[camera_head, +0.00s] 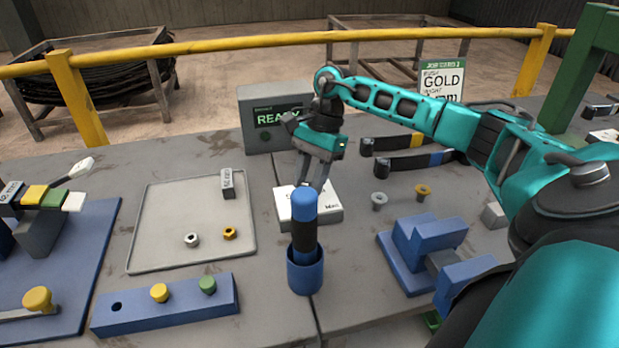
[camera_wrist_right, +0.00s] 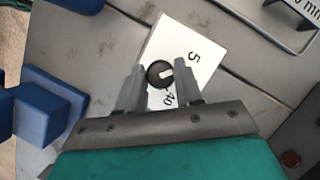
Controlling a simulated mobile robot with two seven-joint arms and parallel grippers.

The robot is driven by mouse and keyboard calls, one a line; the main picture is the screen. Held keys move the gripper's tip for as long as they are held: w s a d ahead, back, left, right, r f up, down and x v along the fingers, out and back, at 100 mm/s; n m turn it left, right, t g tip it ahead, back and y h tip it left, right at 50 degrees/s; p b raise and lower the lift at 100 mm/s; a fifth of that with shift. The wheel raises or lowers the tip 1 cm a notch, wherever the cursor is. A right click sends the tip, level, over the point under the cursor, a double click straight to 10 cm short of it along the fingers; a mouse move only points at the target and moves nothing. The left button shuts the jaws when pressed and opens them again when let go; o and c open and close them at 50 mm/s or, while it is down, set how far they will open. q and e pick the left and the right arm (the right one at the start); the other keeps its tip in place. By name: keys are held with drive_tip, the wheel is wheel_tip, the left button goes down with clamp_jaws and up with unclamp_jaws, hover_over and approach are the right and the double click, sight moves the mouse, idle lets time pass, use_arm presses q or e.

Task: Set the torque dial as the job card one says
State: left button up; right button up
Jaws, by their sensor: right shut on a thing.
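The torque dial's white box (camera_head: 330,214) stands mid-bench, partly hidden behind a blue-topped post. In the right wrist view its black knob (camera_wrist_right: 158,73) has a white mark pointing right. A "5" and a "40" show on the white face (camera_wrist_right: 183,48); other markings are hidden. My right gripper (camera_head: 317,182) reaches down onto the dial, and its fingers (camera_wrist_right: 155,88) are shut on the knob from both sides. My left gripper is not in view.
A grey box (camera_head: 258,124) with a "READY" screen stands behind the dial. The blue-topped post (camera_head: 304,228) stands in a blue cup in front. A tray (camera_head: 160,220) with nuts lies left, a blue vise-like block (camera_head: 428,235) right. Dark bars with coloured bands (camera_head: 405,163) lie behind.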

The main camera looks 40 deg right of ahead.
drive_tip(key=shift+m, duration=0.4)
drive_tip(key=m+t+b, duration=0.1)
drive_tip(key=m, duration=0.1)
drive_tip(key=shift+s+m, duration=0.1)
drive_tip(key=shift+m, duration=0.3)
drive_tip(key=m+t, duration=0.1)
drive_tip(key=m, duration=0.2)
drive_tip(key=m+t+h+b, duration=0.1)
drive_tip(key=m, duration=0.1)
drive_tip(key=shift+s+m, duration=0.1)
drive_tip(key=shift+m, duration=0.3)
drive_tip(key=shift+m+t, duration=0.3)
drive_tip(key=o, duration=1)
drive_tip(key=shift+o, duration=0.2)
drive_tip(key=v, duration=1.3)
drive_tip(key=shift+a, duration=0.2)
